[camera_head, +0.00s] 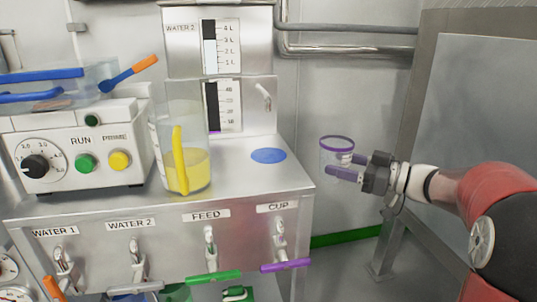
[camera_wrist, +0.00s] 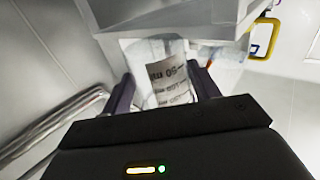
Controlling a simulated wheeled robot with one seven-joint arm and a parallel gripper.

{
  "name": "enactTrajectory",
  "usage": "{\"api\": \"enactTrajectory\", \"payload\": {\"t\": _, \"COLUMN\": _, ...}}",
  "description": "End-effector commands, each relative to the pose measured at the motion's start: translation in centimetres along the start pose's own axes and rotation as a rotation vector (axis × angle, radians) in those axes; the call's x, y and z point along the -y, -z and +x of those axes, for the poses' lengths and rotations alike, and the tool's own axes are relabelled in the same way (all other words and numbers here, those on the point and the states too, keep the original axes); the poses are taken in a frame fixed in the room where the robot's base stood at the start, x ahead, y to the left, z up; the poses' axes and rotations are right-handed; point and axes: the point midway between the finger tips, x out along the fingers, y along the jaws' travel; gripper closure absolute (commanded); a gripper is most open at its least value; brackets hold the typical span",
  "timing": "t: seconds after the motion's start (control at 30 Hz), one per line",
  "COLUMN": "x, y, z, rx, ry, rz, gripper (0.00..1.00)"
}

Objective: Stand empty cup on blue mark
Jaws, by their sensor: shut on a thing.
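A clear cup (camera_head: 334,156) with a purple rim is held in my gripper (camera_head: 345,172), in the air to the right of the steel bench. The cup looks upright and empty in the head view. In the wrist view the cup (camera_wrist: 155,60) is between the two dark fingers (camera_wrist: 163,92), and a printed label shows on it. The blue mark (camera_head: 268,155) is a flat oval on the right part of the bench top, clear of objects. My gripper and the cup are apart from it, to its right.
A jug (camera_head: 185,150) with yellow liquid and a yellow handle stands left of the blue mark. A control box (camera_head: 75,150) with a tray (camera_head: 95,85) on top is further left. A purple-handled CUP valve (camera_head: 280,245) is on the bench front. A steel panel (camera_head: 470,110) stands at right.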

Motion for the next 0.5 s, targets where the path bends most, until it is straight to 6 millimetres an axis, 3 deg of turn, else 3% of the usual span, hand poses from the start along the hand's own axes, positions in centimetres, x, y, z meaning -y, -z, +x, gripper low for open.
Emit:
{"api": "enactTrajectory", "payload": {"t": 0.1, "x": 1.0, "y": 2.5, "z": -1.1, "rx": 0.0, "ry": 0.021, "rz": -0.001, "gripper": 0.94}}
{"api": "enactTrajectory", "payload": {"t": 0.23, "x": 1.4, "y": 3.4, "z": -0.6, "rx": -0.001, "ry": 0.024, "rz": 0.003, "gripper": 0.94}}
{"api": "enactTrajectory", "payload": {"t": 0.5, "x": 1.6, "y": 3.4, "z": 6.0, "rx": -0.002, "ry": 0.027, "rz": 0.005, "gripper": 0.94}}
